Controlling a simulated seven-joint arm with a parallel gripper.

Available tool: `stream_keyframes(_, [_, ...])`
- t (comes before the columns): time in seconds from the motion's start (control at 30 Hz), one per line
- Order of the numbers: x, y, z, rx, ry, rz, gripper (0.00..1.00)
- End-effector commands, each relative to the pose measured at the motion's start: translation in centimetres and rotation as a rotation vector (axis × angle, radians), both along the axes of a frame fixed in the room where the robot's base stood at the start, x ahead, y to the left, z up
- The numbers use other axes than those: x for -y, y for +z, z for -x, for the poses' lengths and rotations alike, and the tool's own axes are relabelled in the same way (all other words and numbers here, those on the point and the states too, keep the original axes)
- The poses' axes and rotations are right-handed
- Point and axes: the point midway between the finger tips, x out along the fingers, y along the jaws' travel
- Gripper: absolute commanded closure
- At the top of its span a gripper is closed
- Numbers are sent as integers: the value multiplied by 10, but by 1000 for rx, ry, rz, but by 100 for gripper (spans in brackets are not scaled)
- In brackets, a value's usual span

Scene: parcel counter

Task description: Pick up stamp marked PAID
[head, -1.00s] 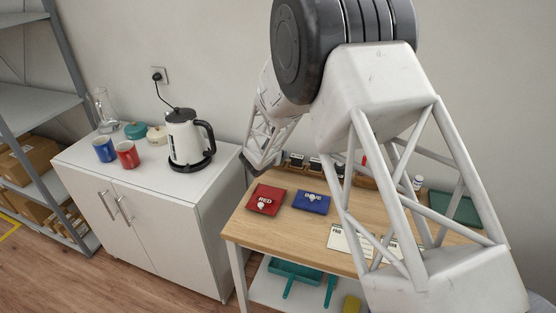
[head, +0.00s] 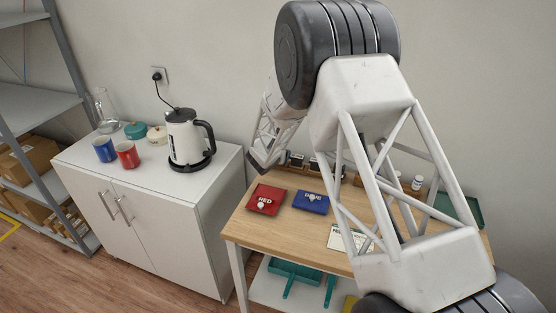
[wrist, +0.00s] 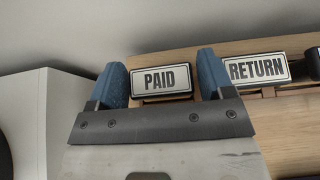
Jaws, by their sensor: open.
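The stamp marked PAID (wrist: 161,81) shows in the wrist view as a pale plate with a dark border and black letters. It is in front of a wooden rack (wrist: 190,57). My gripper (wrist: 161,62) is open, its two blue fingertips to the left and right of the PAID plate in the picture. Nothing shows held between them. Whether the fingers touch the stamp cannot be told. In the head view my arm covers part of the rack, and the stamp labels there are too small to read.
The stamp marked RETURN (wrist: 257,69) is just right of the right finger. Another dark object is at the wrist view's right edge. On the desk (head: 262,235) lie a red pad (head: 266,199), a blue pad (head: 310,202) and a paper card (head: 342,238). A kettle (head: 183,137) stands left.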

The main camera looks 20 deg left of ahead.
Motion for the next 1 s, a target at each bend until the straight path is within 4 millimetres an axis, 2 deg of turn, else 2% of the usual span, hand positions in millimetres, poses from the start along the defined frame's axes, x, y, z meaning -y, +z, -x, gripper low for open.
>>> stream_keyframes(0.47, [0,0,0,0,0,0,26])
stream_keyframes(0.7, [0,0,0,0,0,0,61])
stream_keyframes(1.0, [0,1,0,1,0,0,62])
